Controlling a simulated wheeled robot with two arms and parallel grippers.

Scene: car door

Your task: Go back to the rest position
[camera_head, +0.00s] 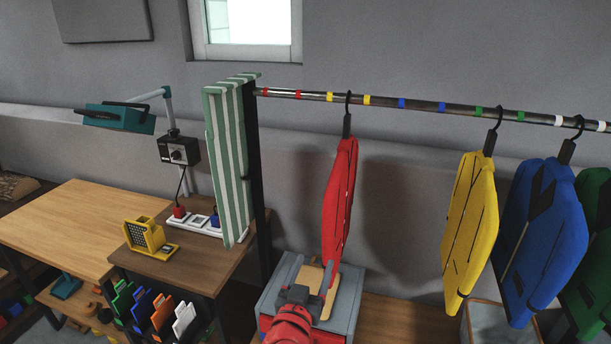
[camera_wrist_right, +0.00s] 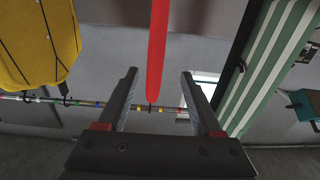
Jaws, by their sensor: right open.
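My right gripper (camera_head: 314,284) is at the bottom middle of the head view, below the red jacket (camera_head: 340,200). Its two fingers are apart with nothing between them. In the right wrist view, which looks upside down, the open right gripper (camera_wrist_right: 160,88) points toward the red jacket (camera_wrist_right: 158,45), seen edge-on beyond the fingers. The jacket hangs from the rail (camera_head: 430,105) by a black hanger, between two yellow marks. My left gripper is not in view.
Yellow (camera_head: 470,225), blue (camera_head: 545,235) and green jackets (camera_head: 597,240) hang to the right. A green-striped cloth (camera_head: 228,165) hangs at the rail's left end. A grey box (camera_head: 350,295) stands behind my gripper. A wooden table (camera_head: 75,225) and lamp (camera_head: 118,117) are at left.

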